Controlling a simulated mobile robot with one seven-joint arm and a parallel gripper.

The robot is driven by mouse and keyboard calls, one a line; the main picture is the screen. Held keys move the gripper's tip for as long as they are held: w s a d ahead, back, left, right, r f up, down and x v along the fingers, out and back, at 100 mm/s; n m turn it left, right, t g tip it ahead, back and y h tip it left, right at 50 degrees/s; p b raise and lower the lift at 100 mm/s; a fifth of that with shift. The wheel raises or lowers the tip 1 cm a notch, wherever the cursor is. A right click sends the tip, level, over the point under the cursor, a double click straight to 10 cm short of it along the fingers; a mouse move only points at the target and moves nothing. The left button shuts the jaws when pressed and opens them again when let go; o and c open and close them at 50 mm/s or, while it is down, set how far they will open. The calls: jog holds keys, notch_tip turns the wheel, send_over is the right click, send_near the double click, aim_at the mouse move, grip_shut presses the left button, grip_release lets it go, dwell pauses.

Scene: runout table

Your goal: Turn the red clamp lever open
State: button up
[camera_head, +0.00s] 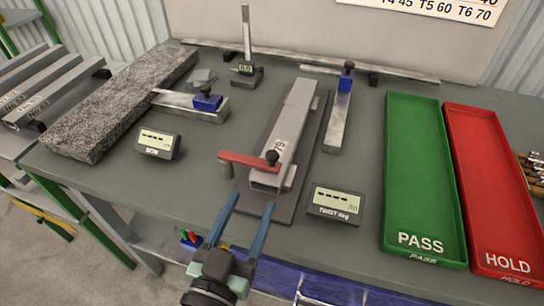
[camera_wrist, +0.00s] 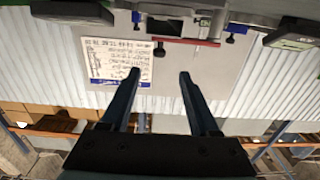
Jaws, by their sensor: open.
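The red clamp lever (camera_head: 245,159) lies crosswise over the near end of a grey metal bar (camera_head: 291,125), on a dark base plate (camera_head: 283,212). My gripper (camera_head: 253,202) is open, with two blue fingers apart, in front of the fixture and short of the lever. In the wrist view the open fingers (camera_wrist: 160,74) hold nothing. A red strip, apparently the lever (camera_wrist: 190,42), shows beyond them.
Small displays stand left (camera_head: 158,143) and right (camera_head: 335,204) of the fixture. A green PASS tray (camera_head: 424,247) and red HOLD tray (camera_head: 505,264) lie at right. Bare table lies left of the lever.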

aim_at(270, 160)
jog(key=p+x, duration=0.3)
jog(key=x, duration=0.8)
jog(key=shift+r, duration=0.15)
jog(key=shift+x, duration=0.8)
grip_shut()
dwell(0.3)
